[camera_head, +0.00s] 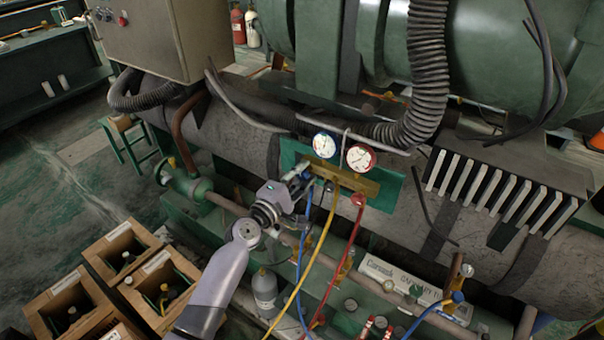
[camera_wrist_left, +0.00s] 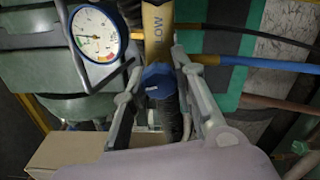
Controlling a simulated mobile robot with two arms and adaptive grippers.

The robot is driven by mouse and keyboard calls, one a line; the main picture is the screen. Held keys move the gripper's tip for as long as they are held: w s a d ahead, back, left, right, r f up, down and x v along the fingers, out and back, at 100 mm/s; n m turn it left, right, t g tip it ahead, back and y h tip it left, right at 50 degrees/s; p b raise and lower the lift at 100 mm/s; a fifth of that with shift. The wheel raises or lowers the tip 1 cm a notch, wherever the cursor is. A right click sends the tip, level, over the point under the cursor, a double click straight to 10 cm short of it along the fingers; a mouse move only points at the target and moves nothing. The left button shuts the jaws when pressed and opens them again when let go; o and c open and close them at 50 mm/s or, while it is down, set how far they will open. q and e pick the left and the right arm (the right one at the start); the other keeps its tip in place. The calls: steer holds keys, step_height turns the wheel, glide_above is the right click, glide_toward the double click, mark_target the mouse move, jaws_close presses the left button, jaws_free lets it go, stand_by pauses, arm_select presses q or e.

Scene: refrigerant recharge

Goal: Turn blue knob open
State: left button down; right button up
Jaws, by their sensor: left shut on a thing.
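The blue knob (camera_wrist_left: 158,82) sits on the end of the brass manifold (camera_wrist_left: 157,35) marked LOW in the left wrist view. My left gripper (camera_wrist_left: 158,75) has its fingers on both sides of the knob and is shut on it. In the head view my left gripper (camera_head: 300,180) reaches the left end of the brass manifold (camera_head: 345,178) and mostly hides the knob. A blue-rimmed gauge (camera_head: 325,145) and a red-rimmed gauge (camera_head: 361,158) stand on the manifold. The blue-rimmed gauge (camera_wrist_left: 95,35) also shows in the left wrist view. My right gripper is out of view.
Blue, yellow and red hoses (camera_head: 331,265) hang from the manifold. A grey bottle (camera_head: 265,292) stands below my left gripper. Wooden crates (camera_head: 122,252) with bottles are at lower left. A large grey pipe (camera_head: 240,140) runs behind the manifold.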

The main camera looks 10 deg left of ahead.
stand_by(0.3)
arm_select(q)
steer(key=c, duration=1.3)
jaws_free()
steer(key=shift+s, duration=0.1)
steer(key=v, duration=1.2)
